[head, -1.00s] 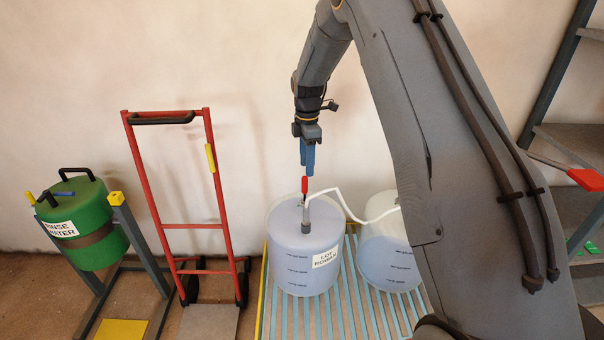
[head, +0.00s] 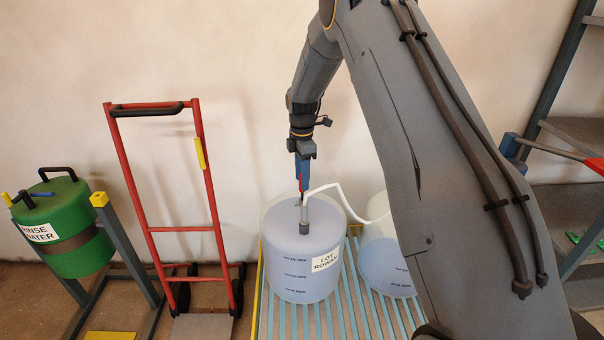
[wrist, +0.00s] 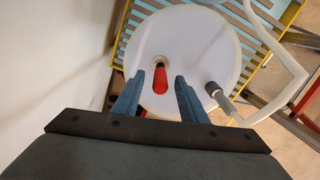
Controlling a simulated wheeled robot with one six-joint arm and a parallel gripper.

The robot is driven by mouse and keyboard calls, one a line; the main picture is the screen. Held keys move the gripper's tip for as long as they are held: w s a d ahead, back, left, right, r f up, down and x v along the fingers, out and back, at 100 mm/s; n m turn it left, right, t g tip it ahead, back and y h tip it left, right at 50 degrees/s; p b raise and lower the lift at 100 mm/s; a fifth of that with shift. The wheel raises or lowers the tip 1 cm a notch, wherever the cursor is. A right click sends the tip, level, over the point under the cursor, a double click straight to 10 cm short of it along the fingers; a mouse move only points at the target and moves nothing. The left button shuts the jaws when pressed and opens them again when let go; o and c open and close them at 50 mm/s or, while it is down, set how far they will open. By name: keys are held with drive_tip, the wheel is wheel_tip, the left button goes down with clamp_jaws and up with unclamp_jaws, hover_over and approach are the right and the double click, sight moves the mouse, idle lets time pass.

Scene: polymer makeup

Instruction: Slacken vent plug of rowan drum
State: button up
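The rowan drum (head: 290,270) is a translucent white drum with a "LOT ROWAN" label, standing on a slatted rack. Its white lid (wrist: 205,50) fills much of the wrist view. A red plug (wrist: 160,80) stands on the lid beside a dark round collar; it also shows as a thin red strip in the head view (head: 299,182). My gripper (wrist: 160,76) is open, with one blue finger on each side of the red plug and visible gaps between. In the head view my gripper (head: 303,182) points down just over the lid, partly hiding the plug.
A grey fitting (wrist: 212,90) with a white hose (wrist: 298,80) sits on the lid close to the right finger. A second drum (head: 388,260) stands to the right on the rack (head: 345,320). A red hand truck (head: 180,229) and a green drum (head: 65,240) are at left.

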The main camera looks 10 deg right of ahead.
sight(302, 201)
drive_tip(key=shift+f, duration=2.95)
clamp_jaws()
